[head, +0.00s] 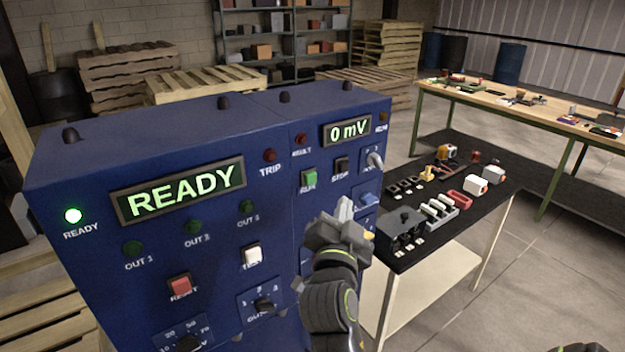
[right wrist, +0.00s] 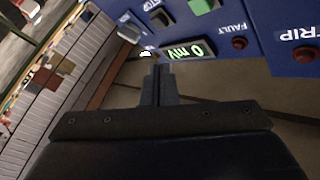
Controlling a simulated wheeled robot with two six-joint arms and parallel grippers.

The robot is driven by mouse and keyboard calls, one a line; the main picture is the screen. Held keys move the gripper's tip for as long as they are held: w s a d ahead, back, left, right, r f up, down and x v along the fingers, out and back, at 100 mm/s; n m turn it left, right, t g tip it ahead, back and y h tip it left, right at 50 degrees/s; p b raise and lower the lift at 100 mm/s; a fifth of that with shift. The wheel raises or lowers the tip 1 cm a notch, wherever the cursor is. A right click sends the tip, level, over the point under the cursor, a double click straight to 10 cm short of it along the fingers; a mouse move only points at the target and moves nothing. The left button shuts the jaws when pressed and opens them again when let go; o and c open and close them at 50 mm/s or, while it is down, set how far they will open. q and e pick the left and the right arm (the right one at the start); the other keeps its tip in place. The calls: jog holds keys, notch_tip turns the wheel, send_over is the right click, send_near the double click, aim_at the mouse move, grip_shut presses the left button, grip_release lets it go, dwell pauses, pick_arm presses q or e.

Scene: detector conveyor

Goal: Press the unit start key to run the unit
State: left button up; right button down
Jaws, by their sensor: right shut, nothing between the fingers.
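The blue unit (head: 80,200) fills the left and middle of the head view. Its left display (head: 180,190) reads READY, and its right display (head: 347,130) reads 0 mV. The green key labelled RUN (head: 309,178) is on the right-hand panel, left of the dark STOP key (head: 340,165). The green key also shows at the top edge of the right wrist view (right wrist: 204,5). My right gripper (head: 345,208) is shut and empty, in front of the panel, below and right of the green key and apart from it. Its fingertips (right wrist: 156,72) point toward the panel. My left gripper is out of view.
The red RESET key (head: 180,286) and white TEST key (head: 253,255) are lower left on the unit. A grey lever (head: 376,160) sticks out at the right. A black-topped table (head: 420,258) with small parts stands right of the unit. A wooden bench (head: 540,112) is behind.

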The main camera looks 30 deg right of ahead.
aim_at(311, 178)
jog(key=w+b, duration=0.1)
jog(key=w, duration=0.6)
jog(key=shift+w+a, duration=0.25)
jog(key=shift+w, duration=0.05)
dwell(1.8)
jog(key=shift+w+b, duration=0.4)
jog(key=shift+w+a+b, duration=0.1)
jog(key=shift+w+b, duration=0.2)
jog(key=shift+w, duration=0.15)
dwell(0.6)
dwell(0.3)
jog(key=shift+s, duration=0.9)
